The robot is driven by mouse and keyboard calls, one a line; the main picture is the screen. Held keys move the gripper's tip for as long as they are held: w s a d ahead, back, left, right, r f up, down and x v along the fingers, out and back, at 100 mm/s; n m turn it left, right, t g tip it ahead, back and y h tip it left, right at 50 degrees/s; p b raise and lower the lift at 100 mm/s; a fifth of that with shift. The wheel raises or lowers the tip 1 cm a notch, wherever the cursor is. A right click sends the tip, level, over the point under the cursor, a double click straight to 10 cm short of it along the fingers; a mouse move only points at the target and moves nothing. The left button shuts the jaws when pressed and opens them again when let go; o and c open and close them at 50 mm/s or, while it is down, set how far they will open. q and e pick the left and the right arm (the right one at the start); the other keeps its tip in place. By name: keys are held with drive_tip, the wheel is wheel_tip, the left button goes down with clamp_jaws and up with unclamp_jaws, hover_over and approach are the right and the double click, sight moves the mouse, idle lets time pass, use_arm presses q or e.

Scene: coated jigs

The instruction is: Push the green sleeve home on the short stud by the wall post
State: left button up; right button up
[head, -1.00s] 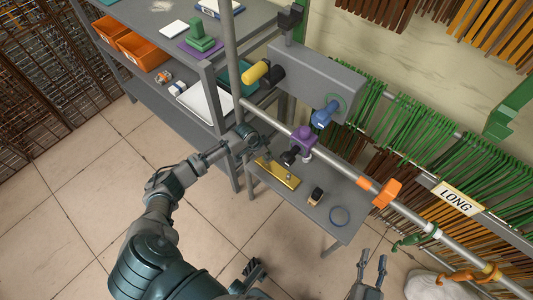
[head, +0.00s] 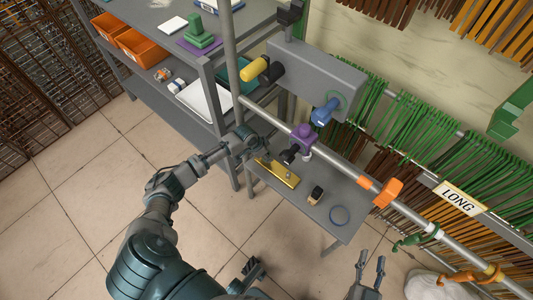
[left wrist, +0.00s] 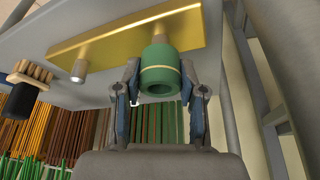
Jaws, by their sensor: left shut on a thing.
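A brass bar (head: 280,174) lies on the small grey bench; it also shows in the left wrist view (left wrist: 110,36). The green sleeve (left wrist: 160,70), with a thin pale band, stands at one part of the bar, its open end facing the wrist camera. A bit of metal shows behind its far end; how far it sits on a stud is hidden. A bare metal stud (left wrist: 82,62) is to its left. My left gripper (left wrist: 159,88) is shut on the sleeve, a finger on each side; it also shows in the head view (head: 261,152). My right gripper (head: 372,262) is open and empty, low in the picture.
A grey box (head: 315,80) and an upright pole (head: 231,60) stand close behind my left gripper.

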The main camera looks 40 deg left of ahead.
use_arm(q)
drive_tip(key=shift+f+b, duration=0.4)
drive_tip(key=shift+f, duration=0.65)
drive_tip(key=o, duration=1.2)
drive_tip(key=shift+r, duration=0.15)
